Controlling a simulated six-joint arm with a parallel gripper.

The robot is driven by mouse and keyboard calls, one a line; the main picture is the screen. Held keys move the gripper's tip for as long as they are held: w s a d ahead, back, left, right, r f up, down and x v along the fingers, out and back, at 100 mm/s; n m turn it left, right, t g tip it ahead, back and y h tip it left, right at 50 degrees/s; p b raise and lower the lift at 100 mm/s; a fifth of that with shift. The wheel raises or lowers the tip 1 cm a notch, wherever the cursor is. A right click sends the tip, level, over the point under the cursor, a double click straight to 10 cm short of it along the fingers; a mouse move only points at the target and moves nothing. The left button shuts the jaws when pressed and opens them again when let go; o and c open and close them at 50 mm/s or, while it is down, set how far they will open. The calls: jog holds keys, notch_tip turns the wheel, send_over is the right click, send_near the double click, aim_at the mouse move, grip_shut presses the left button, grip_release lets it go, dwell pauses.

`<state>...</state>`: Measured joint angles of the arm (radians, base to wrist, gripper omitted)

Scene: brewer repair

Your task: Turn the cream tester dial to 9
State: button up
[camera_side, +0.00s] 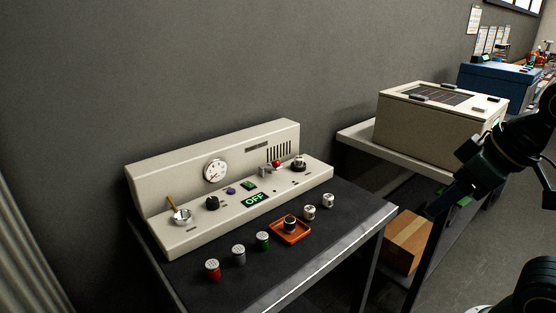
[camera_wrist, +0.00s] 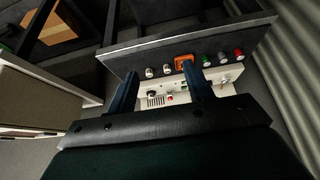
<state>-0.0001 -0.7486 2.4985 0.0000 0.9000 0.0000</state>
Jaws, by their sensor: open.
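The cream tester (camera_side: 160,215) is a long console on the dark bench, with a raised back panel. Its panel carries a round white gauge (camera_side: 215,170) with a red needle. I cannot tell which knob is the numbered dial; no numbers are readable. My gripper (camera_side: 434,207) is open and empty, well right of the tester. In the wrist view its two blue fingers (camera_wrist: 158,70) stand apart, with the tester (camera_wrist: 225,90) partly hidden behind them.
An orange tray (camera_side: 276,234) holding a dark piece sits at the bench front, among red (camera_side: 212,270), grey, green and white capped jars. A cream box (camera_side: 430,125) stands on the right bench.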

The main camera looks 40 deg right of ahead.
jog(key=w+a+r, duration=0.2)
jog(key=w+r, duration=0.3)
jog(key=w, duration=0.6)
jog(key=n+g+y, duration=0.1)
jog(key=n, duration=0.1)
send_over(213, 199)
jog(key=s+d, duration=0.2)
jog(key=s, duration=0.4)
notch_tip(213, 199, down, 9)
jog(key=shift+w+a+r, duration=0.2)
jog(key=shift+w, duration=0.05)
jog(key=x, duration=1.3)
jog(key=shift+a+f, duration=0.25)
jog(key=shift+f, duration=0.2)
jog(key=c, duration=1)
